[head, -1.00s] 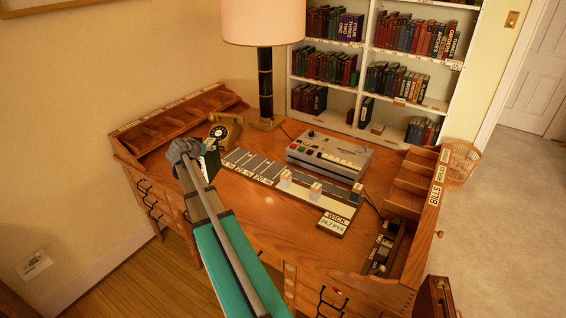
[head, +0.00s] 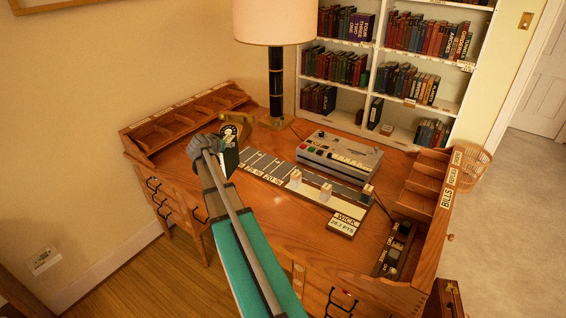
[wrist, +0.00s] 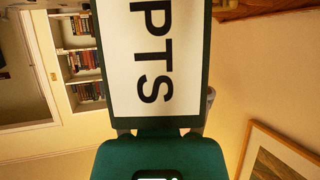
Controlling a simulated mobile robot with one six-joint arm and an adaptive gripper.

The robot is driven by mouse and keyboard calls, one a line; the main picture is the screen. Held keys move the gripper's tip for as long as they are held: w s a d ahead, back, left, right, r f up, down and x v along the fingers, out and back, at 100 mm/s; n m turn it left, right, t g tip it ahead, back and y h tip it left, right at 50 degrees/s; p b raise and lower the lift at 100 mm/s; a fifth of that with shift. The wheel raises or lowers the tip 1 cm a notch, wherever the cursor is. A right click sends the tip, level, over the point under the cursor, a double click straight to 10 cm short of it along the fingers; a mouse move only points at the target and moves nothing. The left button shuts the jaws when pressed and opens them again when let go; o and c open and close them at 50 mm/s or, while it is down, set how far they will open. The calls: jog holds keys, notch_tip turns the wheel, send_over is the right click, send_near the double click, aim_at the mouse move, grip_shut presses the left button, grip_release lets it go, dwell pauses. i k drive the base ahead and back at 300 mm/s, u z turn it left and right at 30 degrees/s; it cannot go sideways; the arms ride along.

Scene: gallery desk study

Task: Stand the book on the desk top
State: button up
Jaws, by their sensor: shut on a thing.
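A dark green book (wrist: 104,60) with a large white label reading "PTS" fills the middle of the wrist view. My gripper (wrist: 160,131) is shut on its near end. In the head view the dark book (head: 229,161) shows as a small upright-looking piece beside my gripper (head: 220,150), partly hidden by the arm. It appears over the left part of the wooden desk top (head: 260,212). I cannot tell whether its lower edge touches the desk.
An old telephone (head: 238,121) and a lamp (head: 276,85) stand behind the book. A grey console (head: 339,155) and a slotted board (head: 270,170) with white blocks lie to the right. A sign (head: 345,221) lies near the front. The front-left desk top is clear.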

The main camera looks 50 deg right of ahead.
aim_at(193, 176)
jog(key=i, duration=0.95)
